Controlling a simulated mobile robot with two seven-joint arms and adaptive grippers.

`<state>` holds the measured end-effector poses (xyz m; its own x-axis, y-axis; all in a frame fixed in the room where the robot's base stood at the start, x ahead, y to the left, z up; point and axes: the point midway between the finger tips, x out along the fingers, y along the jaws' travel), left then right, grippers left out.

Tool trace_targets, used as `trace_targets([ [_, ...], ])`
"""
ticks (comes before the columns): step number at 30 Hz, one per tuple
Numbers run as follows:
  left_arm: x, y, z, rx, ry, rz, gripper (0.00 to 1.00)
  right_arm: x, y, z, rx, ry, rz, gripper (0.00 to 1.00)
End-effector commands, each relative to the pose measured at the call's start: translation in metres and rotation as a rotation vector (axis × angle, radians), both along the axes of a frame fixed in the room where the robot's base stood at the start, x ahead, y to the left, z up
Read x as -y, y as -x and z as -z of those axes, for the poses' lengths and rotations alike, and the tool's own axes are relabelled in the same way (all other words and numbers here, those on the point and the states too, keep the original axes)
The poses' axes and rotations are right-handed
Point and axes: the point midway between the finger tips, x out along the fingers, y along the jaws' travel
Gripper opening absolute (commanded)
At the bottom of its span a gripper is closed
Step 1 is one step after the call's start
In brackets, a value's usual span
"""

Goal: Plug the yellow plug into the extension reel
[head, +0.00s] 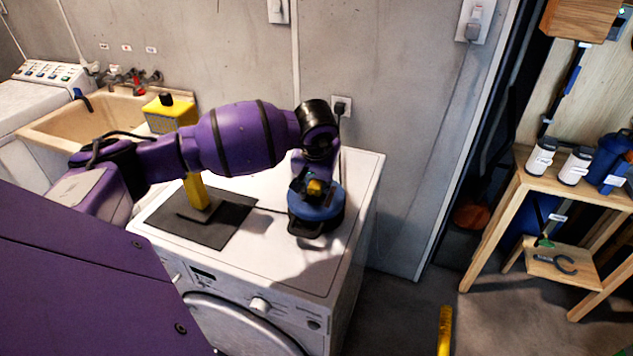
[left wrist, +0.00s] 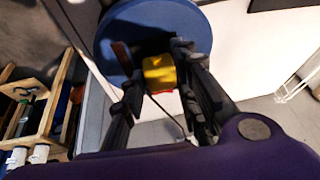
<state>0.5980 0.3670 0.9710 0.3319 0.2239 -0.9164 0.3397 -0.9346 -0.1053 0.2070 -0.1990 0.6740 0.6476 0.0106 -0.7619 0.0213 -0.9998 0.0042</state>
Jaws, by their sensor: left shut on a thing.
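The extension reel (head: 318,208) is a round blue thing with a dark base on top of the white machine. It also shows in the left wrist view as a blue disc (left wrist: 195,25). My left gripper (head: 314,186) is over the reel, pointing down. It is shut on the yellow plug (head: 315,188), which shows between its fingers in the left wrist view (left wrist: 160,73). The plug overlaps the blue disc there. I cannot tell whether it touches the reel or sits in a socket. My right gripper is not in view.
The white machine (head: 355,185) bears a dark mat (head: 225,228) with a yellow upright thing (head: 196,190), left of the reel. A wall socket (head: 342,106) is behind. A sink (head: 70,122) lies left; a wooden shelf (head: 500,205) with bottles stands right.

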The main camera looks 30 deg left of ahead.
Motion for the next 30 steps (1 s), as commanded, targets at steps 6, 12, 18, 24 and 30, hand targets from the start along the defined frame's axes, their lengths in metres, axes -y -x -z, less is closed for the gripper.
trace_targets([
  [6,0.000,0.000,0.005,0.000,0.000,0.000,0.05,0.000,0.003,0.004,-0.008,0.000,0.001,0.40],
  [12,0.000,0.000,0.005,0.001,0.000,0.000,0.44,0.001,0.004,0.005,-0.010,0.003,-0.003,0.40],
  [18,0.000,0.000,0.005,0.001,0.000,0.000,0.50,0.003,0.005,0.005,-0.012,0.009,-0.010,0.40],
  [24,0.001,0.000,0.003,0.001,0.000,0.000,0.50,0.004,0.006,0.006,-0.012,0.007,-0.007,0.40],
  [30,0.006,0.008,-0.023,0.005,-0.003,0.002,0.50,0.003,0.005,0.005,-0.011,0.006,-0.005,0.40],
])
